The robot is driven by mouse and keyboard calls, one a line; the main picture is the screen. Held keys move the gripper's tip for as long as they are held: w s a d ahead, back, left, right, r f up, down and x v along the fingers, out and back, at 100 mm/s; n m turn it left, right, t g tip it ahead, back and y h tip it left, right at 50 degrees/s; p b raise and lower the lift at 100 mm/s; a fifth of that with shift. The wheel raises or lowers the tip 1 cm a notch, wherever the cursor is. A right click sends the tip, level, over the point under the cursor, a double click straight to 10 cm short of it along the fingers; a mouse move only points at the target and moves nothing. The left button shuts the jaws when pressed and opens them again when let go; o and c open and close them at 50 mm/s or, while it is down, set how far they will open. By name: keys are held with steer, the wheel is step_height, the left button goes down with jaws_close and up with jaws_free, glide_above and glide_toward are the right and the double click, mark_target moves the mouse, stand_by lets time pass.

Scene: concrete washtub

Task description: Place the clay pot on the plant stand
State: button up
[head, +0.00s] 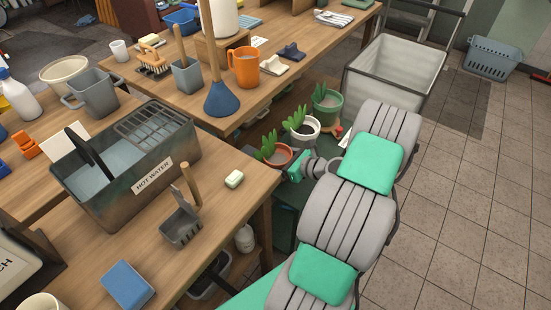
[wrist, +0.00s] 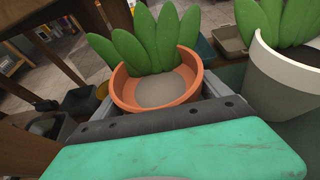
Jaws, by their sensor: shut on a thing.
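The terracotta clay pot (head: 276,156) holds a spiky green plant and grey soil. In the wrist view the clay pot (wrist: 188,104) sits between the fingers of my gripper (wrist: 160,95), upright or nearly so. In the head view my gripper (head: 290,163) is at the pot's right side, shut on it and partly hidden by my arm. A dark green stand (head: 286,196) shows below and beside the pots and appears to be the plant stand. I cannot tell whether the clay pot touches it.
A white pot (head: 302,133) and a green pot (head: 327,106), both planted, stand close behind the clay pot. A wooden bench (head: 225,200) with a metal washtub (head: 95,195) is at left. A grey bin (head: 395,72) stands behind. Tiled floor at right is clear.

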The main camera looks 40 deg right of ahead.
steer(key=o, duration=1.9)
steer(key=shift+s+r, duration=0.15)
steer(key=shift+r, duration=0.1)
steer(key=p+v, duration=0.1)
steer(key=v, duration=1)
steer(key=shift+s+p, duration=0.3)
steer(key=shift+p, duration=0.05)
steer(key=shift+d+r, duration=0.15)
steer(key=shift+r, duration=0.05)
